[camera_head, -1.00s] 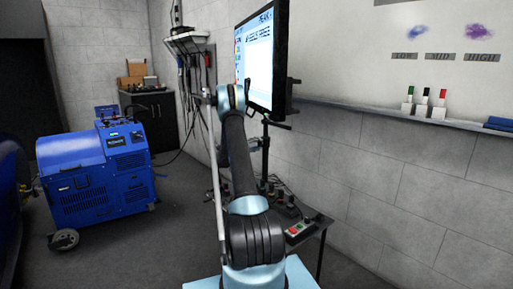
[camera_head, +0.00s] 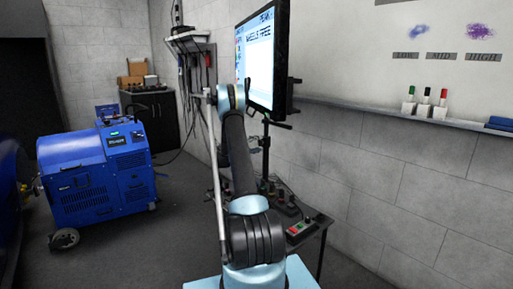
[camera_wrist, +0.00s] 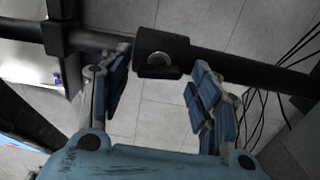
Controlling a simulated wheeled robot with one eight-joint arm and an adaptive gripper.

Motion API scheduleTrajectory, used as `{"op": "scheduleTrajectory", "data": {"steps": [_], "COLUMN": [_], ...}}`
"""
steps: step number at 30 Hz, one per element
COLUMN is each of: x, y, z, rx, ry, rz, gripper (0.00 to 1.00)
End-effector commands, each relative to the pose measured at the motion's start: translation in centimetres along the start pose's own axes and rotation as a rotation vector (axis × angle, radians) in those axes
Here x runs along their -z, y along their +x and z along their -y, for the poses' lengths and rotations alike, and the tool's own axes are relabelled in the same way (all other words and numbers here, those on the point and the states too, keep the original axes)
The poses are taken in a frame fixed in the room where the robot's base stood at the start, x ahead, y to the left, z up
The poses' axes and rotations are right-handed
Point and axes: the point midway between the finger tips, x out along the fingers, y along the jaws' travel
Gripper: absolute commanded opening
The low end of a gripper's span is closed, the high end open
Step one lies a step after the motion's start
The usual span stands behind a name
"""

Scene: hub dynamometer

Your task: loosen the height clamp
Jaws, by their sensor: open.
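In the wrist view, a dark pole runs across the picture and carries a thicker black clamp collar (camera_wrist: 178,45). A round pale bolt or knob end shows on the collar's lower side, with a short dark tab below it. My gripper (camera_wrist: 160,88) is open, with one blue-padded finger on each side of the tab. The space between the fingers is empty, and I cannot tell whether either finger touches the collar. In the head view, the stand pole (camera_head: 265,152) holds a monitor (camera_head: 262,55). My arm hides my gripper there, and the clamp is not clear.
A table with a button box (camera_head: 302,229) stands right of my arm against the block wall. A wall ledge (camera_head: 375,109) holds several markers. A blue wheeled machine (camera_head: 95,178) stands at left. Loose cables (camera_wrist: 262,105) hang right of my gripper in the wrist view.

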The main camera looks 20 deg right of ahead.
Motion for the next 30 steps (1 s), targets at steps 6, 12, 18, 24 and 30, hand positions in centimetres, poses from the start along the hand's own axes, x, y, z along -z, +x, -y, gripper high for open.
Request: {"op": "scheduleTrajectory", "data": {"steps": [6, 12, 18, 24, 30], "x": [0.1, 0.1, 0.2, 0.1, 0.1], "y": [-2.6, -6.5, -9.8, -11.5, -11.9], "z": [0.0, 0.1, 0.1, 0.2, 0.2], "rx": [0.0, 0.0, 0.001, 0.001, 0.001], "ry": [0.0, 0.0, -0.001, -0.001, -0.001], "rz": [-0.003, -0.003, -0.003, -0.002, -0.002], "gripper": [0.57, 0.57, 0.57, 0.57, 0.57]}}
